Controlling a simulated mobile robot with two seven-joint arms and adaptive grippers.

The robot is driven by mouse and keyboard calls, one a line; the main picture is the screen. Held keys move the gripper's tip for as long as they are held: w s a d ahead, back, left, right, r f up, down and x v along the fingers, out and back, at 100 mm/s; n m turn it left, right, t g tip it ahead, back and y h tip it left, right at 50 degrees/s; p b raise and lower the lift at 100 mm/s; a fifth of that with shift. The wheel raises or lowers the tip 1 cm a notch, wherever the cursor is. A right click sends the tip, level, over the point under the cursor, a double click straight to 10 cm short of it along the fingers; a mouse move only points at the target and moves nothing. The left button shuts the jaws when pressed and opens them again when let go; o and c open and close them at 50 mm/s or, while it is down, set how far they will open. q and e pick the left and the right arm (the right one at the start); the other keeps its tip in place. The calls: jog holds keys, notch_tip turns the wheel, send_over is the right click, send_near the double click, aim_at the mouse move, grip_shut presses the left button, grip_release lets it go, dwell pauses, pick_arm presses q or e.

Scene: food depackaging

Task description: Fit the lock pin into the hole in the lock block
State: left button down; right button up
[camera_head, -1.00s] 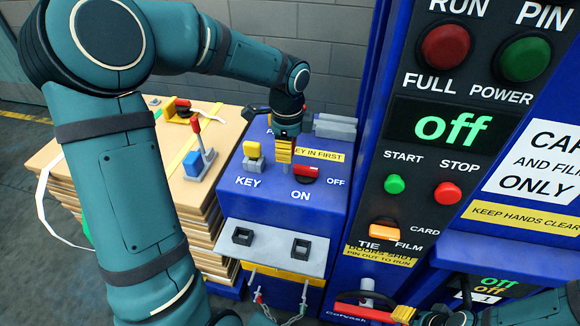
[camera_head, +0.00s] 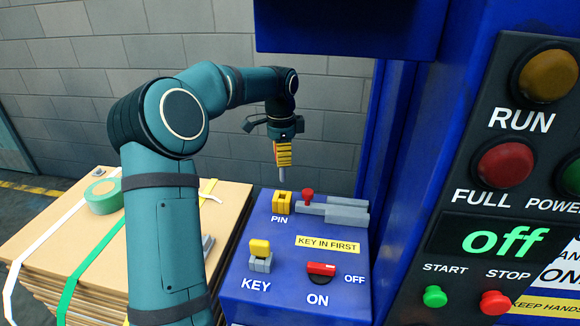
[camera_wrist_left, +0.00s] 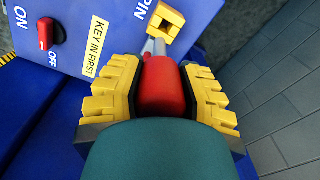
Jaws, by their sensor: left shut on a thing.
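My left gripper (camera_head: 283,154) is shut on the lock pin, its grey shaft (camera_head: 282,174) pointing down. In the left wrist view the pin's red handle (camera_wrist_left: 163,88) sits between the yellow fingers. The lock block (camera_head: 282,203) is yellow with a dark square hole, on the blue console behind the PIN label. It also shows in the left wrist view (camera_wrist_left: 164,27). In the head view the shaft tip hangs just above the block, with a small gap. I cannot tell whether the tip lines up with the hole. My right gripper is out of view.
A grey bolt (camera_head: 340,213) with a red knob lies right of the block. A yellow key (camera_head: 260,248) and red switch (camera_head: 321,269) are nearer on the console. The tall control panel (camera_head: 450,165) stands right. Stacked boards with a tape roll (camera_head: 103,196) lie left.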

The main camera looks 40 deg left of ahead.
aim_at(282, 169)
pick_arm(q)
jog(key=shift+w+a+r, duration=0.3)
jog(key=shift+w+a, duration=0.05)
jog(key=shift+a, duration=0.1)
jog(key=shift+p, duration=0.35)
jog(key=shift+f+b, duration=1.65)
jog(key=shift+f, duration=1.25)
jog(key=shift+p, duration=0.75)
jog(key=shift+f+b, duration=1.5)
jog(key=shift+f, duration=1.45)
jog(key=c, duration=1)
grip_release()
jog(key=shift+f, duration=0.1)
jog(key=shift+c, duration=0.2)
jog(key=o, duration=0.4)
